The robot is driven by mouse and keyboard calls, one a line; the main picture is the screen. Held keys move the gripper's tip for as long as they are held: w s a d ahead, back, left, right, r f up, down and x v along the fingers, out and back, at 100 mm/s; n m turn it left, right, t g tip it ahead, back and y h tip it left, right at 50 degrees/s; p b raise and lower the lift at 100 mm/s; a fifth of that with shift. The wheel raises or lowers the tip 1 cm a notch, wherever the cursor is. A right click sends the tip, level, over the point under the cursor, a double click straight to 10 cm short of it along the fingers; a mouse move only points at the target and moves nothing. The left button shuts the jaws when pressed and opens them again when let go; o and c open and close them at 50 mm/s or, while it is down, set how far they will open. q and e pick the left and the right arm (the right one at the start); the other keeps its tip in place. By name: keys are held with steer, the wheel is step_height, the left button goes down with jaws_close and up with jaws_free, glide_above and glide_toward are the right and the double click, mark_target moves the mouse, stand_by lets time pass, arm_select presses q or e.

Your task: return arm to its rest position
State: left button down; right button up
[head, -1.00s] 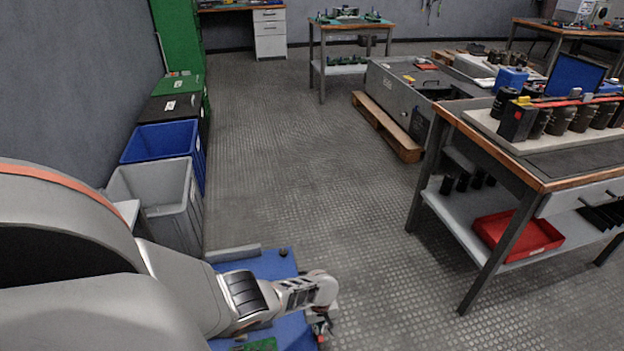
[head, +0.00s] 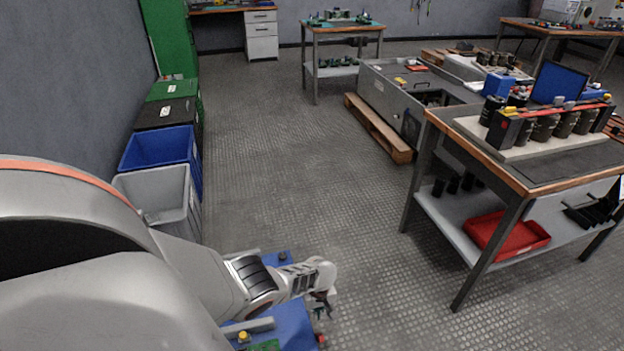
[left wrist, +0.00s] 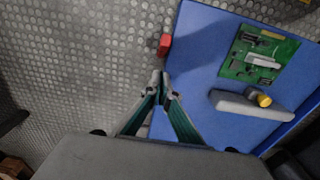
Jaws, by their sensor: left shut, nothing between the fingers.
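My left arm comes in from the left of the head view and bends down over a blue surface (head: 293,325) at the bottom. My left gripper (head: 325,306) hangs at the right edge of that surface, small and partly hidden by the wrist. In the left wrist view the left gripper (left wrist: 162,82) has its fingertips together with nothing between them. It is beside the edge of the blue surface (left wrist: 200,75), with the floor beyond. My right gripper is not in view.
A green circuit board (left wrist: 258,55) and a grey bar with a yellow knob (left wrist: 263,100) lie on the blue surface. A workbench with capacitors (head: 520,165) stands at right. Bins, including a grey one (head: 160,195), line the left wall. The floor between is free.

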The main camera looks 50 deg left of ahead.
arm_select(q)
steer(key=r+p, duration=0.1)
steer(key=r, duration=0.1)
steer(key=d+r+p, duration=0.1)
steer(key=r+p, duration=0.1)
steer(key=r, duration=0.1)
steer(key=shift+s+d+r, duration=0.15)
steer(key=shift+s+r, duration=0.2)
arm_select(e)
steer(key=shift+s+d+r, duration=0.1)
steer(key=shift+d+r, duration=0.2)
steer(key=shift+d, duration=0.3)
